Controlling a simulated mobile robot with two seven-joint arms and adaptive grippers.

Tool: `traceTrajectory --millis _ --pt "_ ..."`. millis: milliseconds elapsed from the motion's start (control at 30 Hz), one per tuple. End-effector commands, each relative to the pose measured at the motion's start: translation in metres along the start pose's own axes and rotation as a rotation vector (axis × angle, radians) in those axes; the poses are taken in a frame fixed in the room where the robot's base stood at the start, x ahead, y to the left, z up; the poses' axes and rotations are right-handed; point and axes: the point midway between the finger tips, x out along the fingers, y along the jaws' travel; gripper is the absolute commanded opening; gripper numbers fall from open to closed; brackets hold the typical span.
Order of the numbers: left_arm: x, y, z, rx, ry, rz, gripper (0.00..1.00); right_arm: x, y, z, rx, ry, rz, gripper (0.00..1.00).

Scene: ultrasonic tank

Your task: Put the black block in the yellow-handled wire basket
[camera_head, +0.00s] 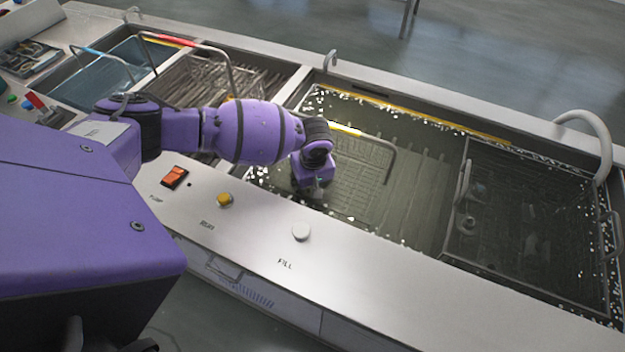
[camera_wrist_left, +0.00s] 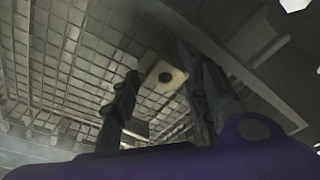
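The yellow-handled wire basket (camera_head: 344,129) is in the liquid-filled tank, left of centre; its bent handle stands up. My left gripper (camera_head: 310,194) points down beside that handle, at the basket's near side; its fingertips are hard to see there. In the left wrist view its two dark fingers (camera_wrist_left: 158,68) are apart, over wire mesh (camera_wrist_left: 60,65). A pale block with a dark round hole (camera_wrist_left: 164,78) shows between and beyond them; contact is not visible. I cannot clearly pick out a black block. My right gripper is not in view.
A larger wire basket (camera_head: 612,240) with dark parts stands in the tank's right end. A red-handled basket (camera_head: 215,50) and a blue-handled basket (camera_head: 130,72) are at the left. A curved pipe (camera_head: 606,140) rises at the right. The front panel has a red switch (camera_head: 174,177).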

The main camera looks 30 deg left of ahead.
Motion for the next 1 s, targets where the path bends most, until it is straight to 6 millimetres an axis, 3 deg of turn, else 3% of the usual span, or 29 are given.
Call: traceTrajectory --millis 367,800,1000 --pt "-0.009 0.001 -0.001 0.0 0.001 0.003 0.43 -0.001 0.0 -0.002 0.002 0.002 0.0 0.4" --pt "-0.098 0.002 -0.002 0.0 0.003 0.006 0.43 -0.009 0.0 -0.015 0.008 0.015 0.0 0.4" --pt "-0.119 0.001 -0.002 0.0 0.002 0.003 0.43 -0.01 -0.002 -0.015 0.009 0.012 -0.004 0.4"
